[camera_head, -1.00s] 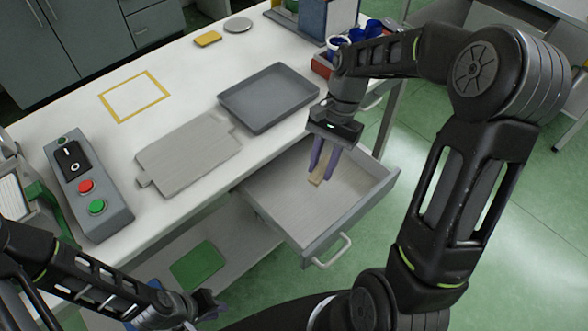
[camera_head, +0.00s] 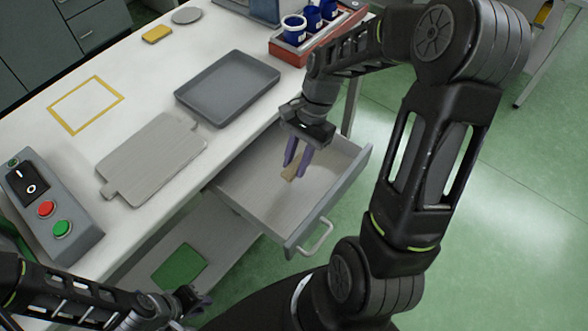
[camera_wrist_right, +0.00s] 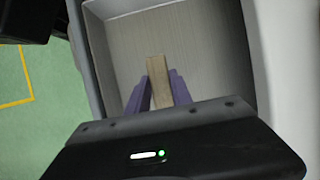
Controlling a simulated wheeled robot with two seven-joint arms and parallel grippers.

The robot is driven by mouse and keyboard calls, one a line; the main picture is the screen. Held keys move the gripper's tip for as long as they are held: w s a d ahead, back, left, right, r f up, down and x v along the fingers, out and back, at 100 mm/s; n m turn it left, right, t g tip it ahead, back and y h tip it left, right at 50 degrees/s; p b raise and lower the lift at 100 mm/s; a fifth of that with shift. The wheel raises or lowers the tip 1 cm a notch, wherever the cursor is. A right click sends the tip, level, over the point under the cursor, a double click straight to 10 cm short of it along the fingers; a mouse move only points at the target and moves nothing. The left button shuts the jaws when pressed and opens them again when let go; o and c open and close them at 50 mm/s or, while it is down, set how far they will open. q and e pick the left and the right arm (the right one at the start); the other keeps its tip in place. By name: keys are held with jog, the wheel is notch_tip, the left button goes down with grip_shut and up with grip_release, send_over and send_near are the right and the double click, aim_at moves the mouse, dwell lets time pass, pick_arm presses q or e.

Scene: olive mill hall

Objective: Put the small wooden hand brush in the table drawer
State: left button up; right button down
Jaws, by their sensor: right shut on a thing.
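The small wooden hand brush (camera_head: 291,172) is light brown and sits between the purple fingers of my right gripper (camera_head: 296,160). The gripper is shut on it and points down inside the open table drawer (camera_head: 262,192). The right wrist view also shows the brush (camera_wrist_right: 157,68) between the fingers, over the pale drawer floor (camera_wrist_right: 200,50). I cannot tell whether the brush touches the floor. My left gripper (camera_head: 196,302) is at the bottom left, low in front of the table, away from the drawer. Its fingers are too small and dark to read.
The white table holds a grey tray (camera_head: 228,88), a grey board (camera_head: 152,160), a switch box (camera_head: 50,212), a yellow block (camera_head: 157,33) and a red rack with blue cups (camera_head: 290,50). The drawer handle (camera_head: 317,238) sticks out at the front. A green item (camera_head: 179,266) lies on the lower shelf.

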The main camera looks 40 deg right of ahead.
jog(key=shift+f, duration=0.25)
jog(key=shift+f, duration=1.8)
jog(key=shift+f, duration=0.15)
jog(key=c, duration=1.1)
grip_release()
jog(key=shift+c, duration=0.2)
jog(key=v, duration=1.2)
jog(key=shift+b, duration=0.3)
